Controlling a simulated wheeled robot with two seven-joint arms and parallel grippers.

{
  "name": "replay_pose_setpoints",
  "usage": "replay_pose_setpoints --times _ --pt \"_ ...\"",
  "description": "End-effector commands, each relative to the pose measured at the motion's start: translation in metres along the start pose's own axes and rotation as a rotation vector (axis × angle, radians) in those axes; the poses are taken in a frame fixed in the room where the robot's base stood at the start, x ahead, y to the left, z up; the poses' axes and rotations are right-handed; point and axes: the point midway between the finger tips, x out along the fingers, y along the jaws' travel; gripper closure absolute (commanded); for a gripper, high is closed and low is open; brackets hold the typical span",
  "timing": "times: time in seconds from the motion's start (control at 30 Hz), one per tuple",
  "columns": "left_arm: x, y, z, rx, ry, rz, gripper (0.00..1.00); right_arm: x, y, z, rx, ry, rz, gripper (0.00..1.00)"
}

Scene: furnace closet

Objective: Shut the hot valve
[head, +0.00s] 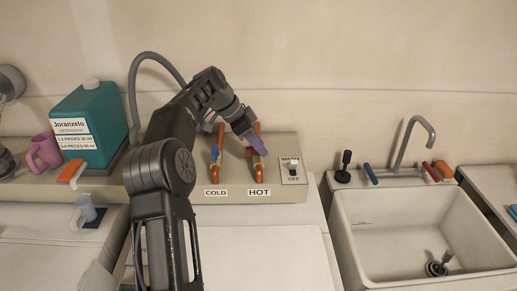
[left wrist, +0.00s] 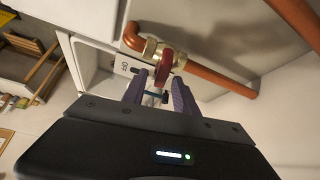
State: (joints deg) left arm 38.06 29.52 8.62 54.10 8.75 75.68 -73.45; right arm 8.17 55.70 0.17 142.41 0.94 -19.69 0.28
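The hot valve (head: 259,161) sits on the copper pipe above the HOT label, mostly hidden in the head view behind my left gripper (head: 254,141). In the left wrist view the valve's red handle (left wrist: 166,67) and brass body (left wrist: 152,50) show just beyond the fingertips. My left gripper (left wrist: 161,80) has its two purple fingers apart, with the red handle at or just past the gap between the tips. I cannot tell whether they touch. My right gripper is in neither view.
The cold valve (head: 215,154) with a blue handle stands left of the hot one. A WASH/OFF switch (head: 292,169) is close on the right. A teal detergent jug (head: 98,128) and pink mug (head: 44,151) stand left; a sink (head: 345,219) is right.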

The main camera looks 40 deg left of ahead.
Motion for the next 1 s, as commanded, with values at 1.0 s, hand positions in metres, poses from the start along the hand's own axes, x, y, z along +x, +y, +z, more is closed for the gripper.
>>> replay_pose_setpoints --times 1.0 --pt "-0.025 0.000 -0.016 0.000 0.000 0.000 0.65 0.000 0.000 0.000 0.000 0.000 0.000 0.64"
